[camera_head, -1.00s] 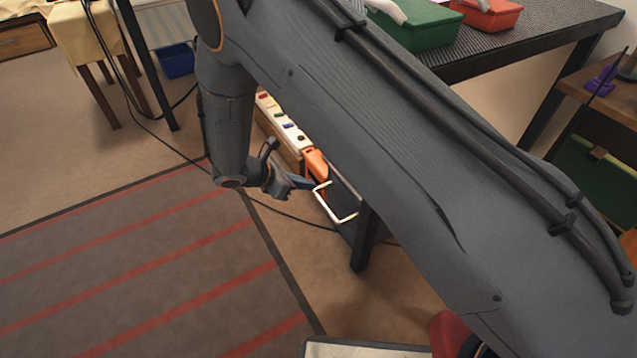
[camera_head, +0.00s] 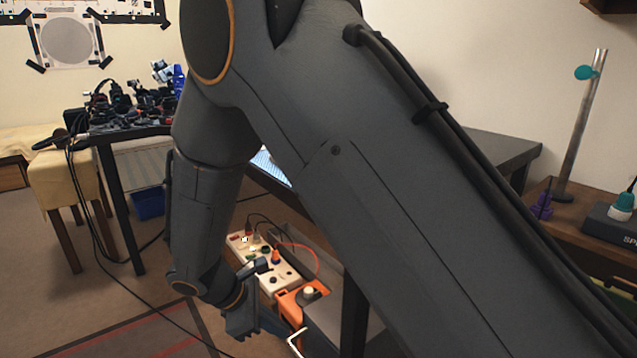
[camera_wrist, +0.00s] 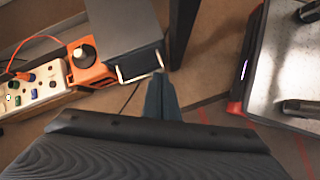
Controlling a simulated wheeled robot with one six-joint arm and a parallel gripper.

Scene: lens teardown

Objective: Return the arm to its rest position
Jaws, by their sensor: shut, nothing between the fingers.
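My gripper (camera_wrist: 160,90) shows in the wrist view with its fingers together and nothing between them. Its tip appears close to the pale metal handle (camera_wrist: 139,65) of a dark grey box (camera_wrist: 127,25); I cannot tell whether they touch. In the head view my gripper (camera_head: 262,330) hangs low at the end of my bent arm, left of the dark table leg. My arm fills the middle of that view and hides much of the table. The handle (camera_head: 296,343) shows just right of my gripper.
A white power strip (camera_head: 262,262) and an orange unit (camera_head: 300,298) sit beside the grey box. The dark table (camera_head: 505,150) stands behind my arm. A light tray with a red corner (camera_wrist: 290,80) lies at the right in the wrist view. Open floor lies at lower left.

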